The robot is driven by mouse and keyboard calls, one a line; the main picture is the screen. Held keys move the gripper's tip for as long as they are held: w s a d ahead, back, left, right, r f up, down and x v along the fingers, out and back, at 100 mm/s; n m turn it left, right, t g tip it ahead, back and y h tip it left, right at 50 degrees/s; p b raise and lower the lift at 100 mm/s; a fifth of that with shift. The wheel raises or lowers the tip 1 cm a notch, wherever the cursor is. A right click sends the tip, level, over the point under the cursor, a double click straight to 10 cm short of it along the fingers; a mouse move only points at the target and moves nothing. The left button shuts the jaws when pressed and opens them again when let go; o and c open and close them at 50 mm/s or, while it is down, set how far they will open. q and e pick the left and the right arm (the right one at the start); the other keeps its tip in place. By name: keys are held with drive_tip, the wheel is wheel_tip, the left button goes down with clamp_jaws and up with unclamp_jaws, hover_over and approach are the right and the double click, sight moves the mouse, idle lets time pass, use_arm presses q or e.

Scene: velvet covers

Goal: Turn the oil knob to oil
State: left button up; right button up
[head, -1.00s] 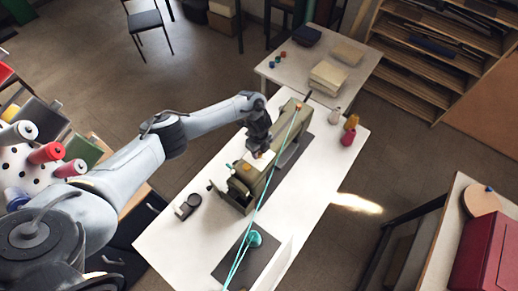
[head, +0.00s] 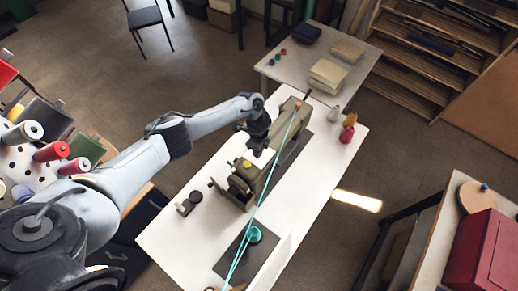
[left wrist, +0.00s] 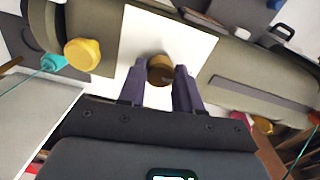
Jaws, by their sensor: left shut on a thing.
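An olive-green sewing machine (head: 262,174) stands on a white table. In the left wrist view, a small brown-gold knob (left wrist: 160,70) sits on a white plate (left wrist: 190,38) on the machine's body (left wrist: 250,70). My left gripper (left wrist: 160,74) has its two dark fingers on either side of this knob and is shut on it. In the head view my left gripper (head: 258,148) is over the machine's upper side and hides the knob. No marking or pointer on the knob is legible. A second, yellow knob (left wrist: 82,54) is left of the plate. My right gripper is not in view.
A teal thread (head: 268,180) runs along the machine to a teal spool (head: 255,235) on a dark mat (head: 236,262). Small dark items (head: 188,203) lie left of the machine.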

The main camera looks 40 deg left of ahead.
use_arm(q)
drive_tip(key=o, duration=1)
drive_tip(key=shift+o, duration=0.2)
wheel_tip(320, 180, up, 11)
drive_tip(key=shift+p, duration=0.45)
